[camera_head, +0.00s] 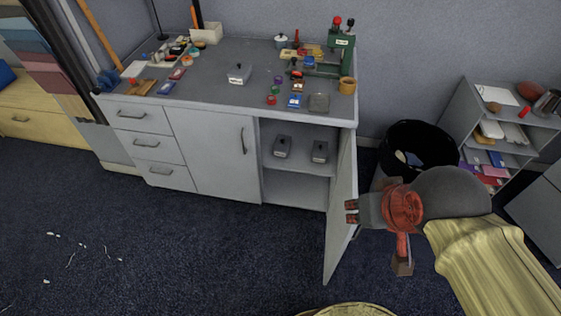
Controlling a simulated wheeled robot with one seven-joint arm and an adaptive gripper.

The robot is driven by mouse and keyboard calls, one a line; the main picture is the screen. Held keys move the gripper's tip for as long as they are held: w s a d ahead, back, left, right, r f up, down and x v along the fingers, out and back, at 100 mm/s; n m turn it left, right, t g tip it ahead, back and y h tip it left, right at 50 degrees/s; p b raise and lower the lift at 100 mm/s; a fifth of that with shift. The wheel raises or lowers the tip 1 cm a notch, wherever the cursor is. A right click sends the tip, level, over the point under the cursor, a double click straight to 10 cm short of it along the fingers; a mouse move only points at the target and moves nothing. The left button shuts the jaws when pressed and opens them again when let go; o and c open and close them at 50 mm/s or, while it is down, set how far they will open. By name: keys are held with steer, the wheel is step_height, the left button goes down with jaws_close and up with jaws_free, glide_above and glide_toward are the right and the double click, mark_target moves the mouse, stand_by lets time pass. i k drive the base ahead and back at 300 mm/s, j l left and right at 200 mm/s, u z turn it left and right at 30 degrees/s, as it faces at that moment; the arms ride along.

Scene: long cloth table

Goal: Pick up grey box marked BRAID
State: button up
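Three small grey boxes with dark knobs are in view. One grey box (239,74) sits on top of the grey cabinet, with a pale label on its front. Two more grey boxes, a left one (282,147) and a right one (320,152), stand side by side on the shelf inside the open cabinet. The lettering is too small to read, so I cannot tell which is marked BRAID. My gripper (351,212) points left in front of the open cabinet door, apart from all the boxes.
The cabinet door (341,215) stands open toward me, close to my gripper. A green press (340,55), a tan cup (347,85) and small coloured items crowd the worktop (215,98). A black bin (418,135) and shelf unit (458,98) stand right. Carpet (180,245) at left is mostly clear.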

mark_target(276, 153)
steer(key=i+j+z, duration=0.1)
steer(key=j, duration=0.25)
steer(key=i+j+z, duration=0.15)
steer(key=j, duration=0.2)
steer(key=i+j+z, duration=0.1)
steer(key=j, duration=0.25)
steer(key=i+j+z, duration=0.15)
steer(key=j, duration=0.2)
steer(key=i, duration=0.05)
